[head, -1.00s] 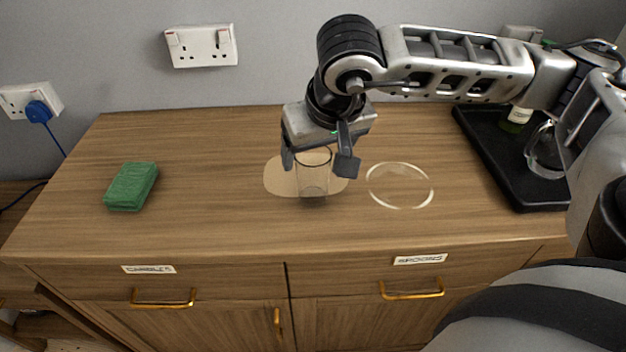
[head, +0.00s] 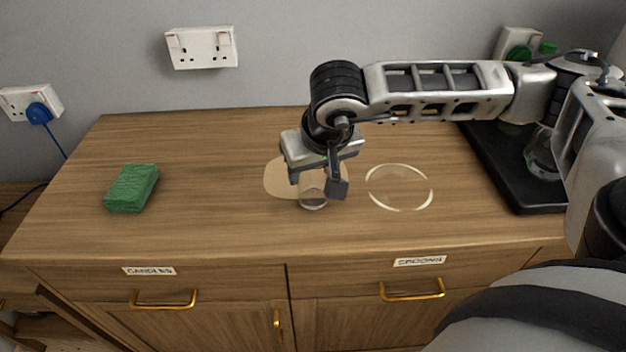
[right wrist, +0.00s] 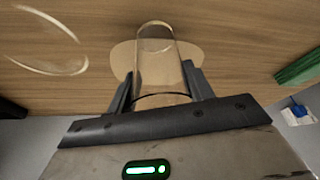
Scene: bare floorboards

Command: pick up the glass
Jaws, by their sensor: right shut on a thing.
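The clear glass (head: 313,199) is on the cabinet top, over the front right part of a pale tan round patch. My right gripper (head: 322,190) comes down on it from above, with a finger on each side. In the right wrist view the glass (right wrist: 157,65) lies between the two fingers (right wrist: 158,85), which are shut on it. The fingers and gripper body hide much of the glass in the head view. I cannot tell whether its base touches the wood. My left gripper is not in view.
A green sponge (head: 132,188) lies at the left of the wooden top (head: 220,225). A pale ring mark (head: 399,209) is right of the glass. A black tray (head: 528,198) with a glass jug and a bottle stands at the right, partly behind my arm.

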